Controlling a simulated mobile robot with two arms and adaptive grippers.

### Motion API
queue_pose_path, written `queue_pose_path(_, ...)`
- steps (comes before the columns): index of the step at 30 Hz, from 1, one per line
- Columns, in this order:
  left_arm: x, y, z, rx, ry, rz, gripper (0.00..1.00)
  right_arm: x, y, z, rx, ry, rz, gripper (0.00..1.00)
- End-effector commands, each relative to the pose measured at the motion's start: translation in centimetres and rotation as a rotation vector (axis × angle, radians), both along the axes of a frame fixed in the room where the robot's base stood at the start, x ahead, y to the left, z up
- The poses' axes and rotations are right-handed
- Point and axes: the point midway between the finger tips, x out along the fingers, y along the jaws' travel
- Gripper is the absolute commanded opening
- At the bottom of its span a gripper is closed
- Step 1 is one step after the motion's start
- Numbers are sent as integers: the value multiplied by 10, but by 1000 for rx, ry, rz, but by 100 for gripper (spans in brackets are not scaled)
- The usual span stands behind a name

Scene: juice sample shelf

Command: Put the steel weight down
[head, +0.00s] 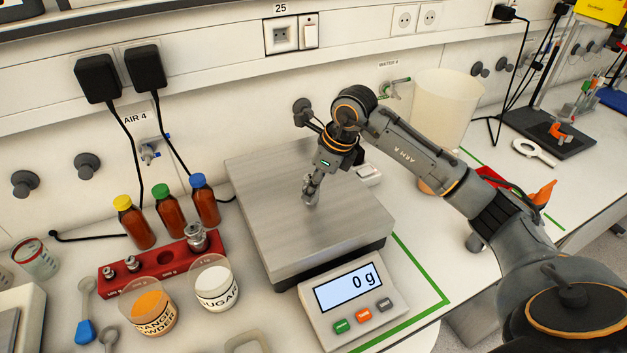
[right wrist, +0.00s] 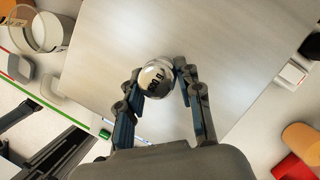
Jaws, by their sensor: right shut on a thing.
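My right gripper (head: 311,183) is over the middle of the scale's steel plate (head: 265,200), pointing down. In the right wrist view, my right gripper (right wrist: 158,88) is shut on the round, shiny steel weight (right wrist: 158,76), whose top carries dark lettering. In the head view the weight is mostly hidden by the fingers. The scale's display (head: 348,288) reads 0 g. Whether the weight touches the plate is hard to tell. My left gripper is not in view.
A red weight block (head: 165,270) holds several other weights left of the scale. Jars of orange powder (head: 148,307) and sugar (head: 215,287) stand in front of it, brown bottles (head: 168,215) behind. A tall beaker (head: 445,110) stands behind my right arm. The plate is otherwise clear.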

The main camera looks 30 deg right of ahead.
Motion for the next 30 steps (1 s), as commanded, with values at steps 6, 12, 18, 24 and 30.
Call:
queue_pose_path(6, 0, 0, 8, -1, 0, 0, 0, 1, 0, -7, 2, -7, 0, 0)
queue_pose_path(12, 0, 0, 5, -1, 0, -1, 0, 1, 0, -9, 1, -6, -1, 0)
queue_pose_path(18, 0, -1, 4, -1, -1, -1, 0, 0, 0, -12, 0, -3, -1, 57)
queue_pose_path(24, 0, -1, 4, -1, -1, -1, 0, 0, 0, -11, 0, -3, -1, 58)
queue_pose_path(30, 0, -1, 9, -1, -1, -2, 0, 0, 0, -5, 1, -3, -1, 58)
